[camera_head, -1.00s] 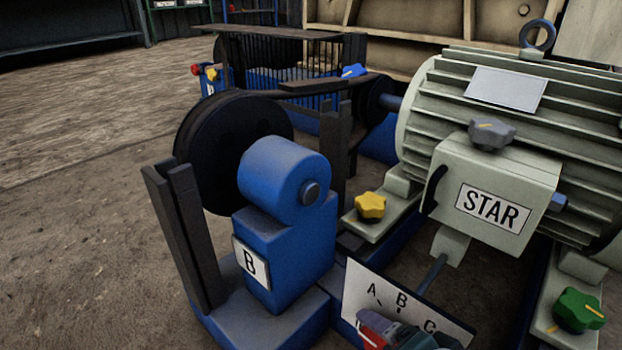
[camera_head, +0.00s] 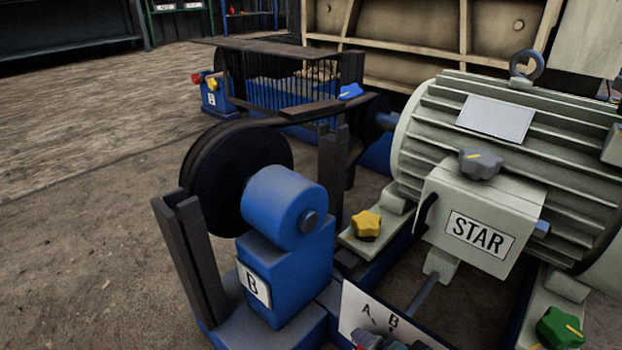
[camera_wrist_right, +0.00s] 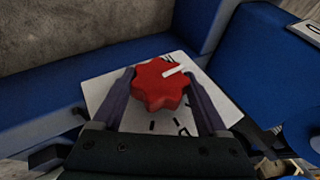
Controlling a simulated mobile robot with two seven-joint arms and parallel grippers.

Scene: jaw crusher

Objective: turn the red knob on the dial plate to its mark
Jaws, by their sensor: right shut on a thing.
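The red knob (camera_wrist_right: 158,88) is star-shaped with a white pointer line, which points to the upper right in the right wrist view. My right gripper (camera_wrist_right: 160,78) has a finger on each side of the knob and is shut on it. The knob sits over the white dial plate (camera_wrist_right: 100,92), whose lower marks are partly hidden by the gripper. In the head view the dial plate (camera_head: 352,304) is at the bottom edge, with A and B readable. Only a small part of my right gripper shows there, cut off by the frame. My left gripper is not in view.
A blue bearing block (camera_head: 290,260) marked B and a black flywheel (camera_head: 215,180) stand left of the plate. A grey motor (camera_head: 500,130) with a STAR box (camera_head: 470,200) stands behind. Yellow (camera_head: 366,224), grey (camera_head: 481,163) and green (camera_head: 560,328) knobs are nearby.

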